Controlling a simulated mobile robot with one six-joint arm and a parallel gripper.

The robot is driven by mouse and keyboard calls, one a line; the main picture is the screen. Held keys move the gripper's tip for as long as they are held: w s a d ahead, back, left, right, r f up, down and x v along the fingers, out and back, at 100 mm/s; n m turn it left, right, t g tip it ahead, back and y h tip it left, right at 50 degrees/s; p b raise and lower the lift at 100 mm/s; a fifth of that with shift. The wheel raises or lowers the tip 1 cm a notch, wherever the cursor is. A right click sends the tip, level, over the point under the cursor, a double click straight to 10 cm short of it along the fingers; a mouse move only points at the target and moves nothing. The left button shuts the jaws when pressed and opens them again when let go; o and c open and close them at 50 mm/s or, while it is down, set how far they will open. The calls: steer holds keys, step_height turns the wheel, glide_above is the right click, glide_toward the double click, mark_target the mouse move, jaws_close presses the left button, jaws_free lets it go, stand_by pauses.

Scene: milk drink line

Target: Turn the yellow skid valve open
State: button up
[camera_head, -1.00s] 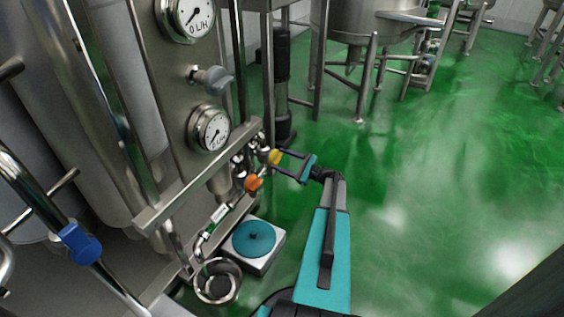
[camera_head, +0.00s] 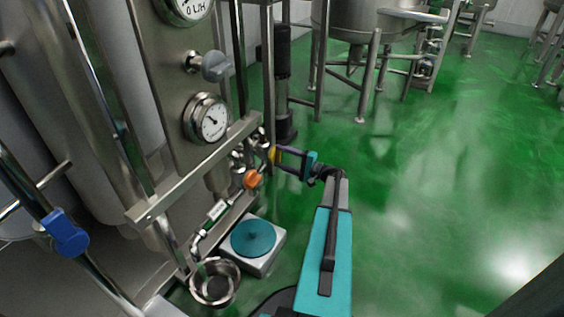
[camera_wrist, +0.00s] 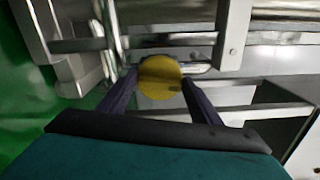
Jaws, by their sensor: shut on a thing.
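The yellow skid valve (camera_head: 273,154) sits on the pipework at the skid's right end. In the wrist view its round yellow handle (camera_wrist: 160,77) shows between my two dark fingers. My gripper (camera_head: 279,152) reaches the valve from the right, and in the wrist view (camera_wrist: 160,85) its fingers are shut on the handle from both sides. The handle's exact turn is hard to read, and the valve body behind it is mostly hidden.
An orange valve (camera_head: 253,179) sits just left of and below the yellow one. Below are a white box with a teal disc (camera_head: 253,238) and a steel pot (camera_head: 214,283). Gauges (camera_head: 206,118) and a blue handle (camera_head: 66,234) are further left. Green floor (camera_head: 430,190) is clear at right.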

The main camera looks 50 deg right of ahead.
steer(key=shift+a+f+n+b, duration=0.15)
steer(key=shift+n+b, duration=0.55)
steer(key=shift+n, duration=0.4)
steer(key=o, duration=0.9)
steer(key=shift+s, duration=0.1)
steer(key=shift+s+d+p, duration=0.3)
steer(key=shift+s, duration=0.2)
steer(key=p+v, duration=0.3)
steer(key=v, duration=0.9)
steer(key=shift+s+p, duration=0.35)
steer(key=shift+p, duration=0.05)
steer(key=shift+s, duration=0.1)
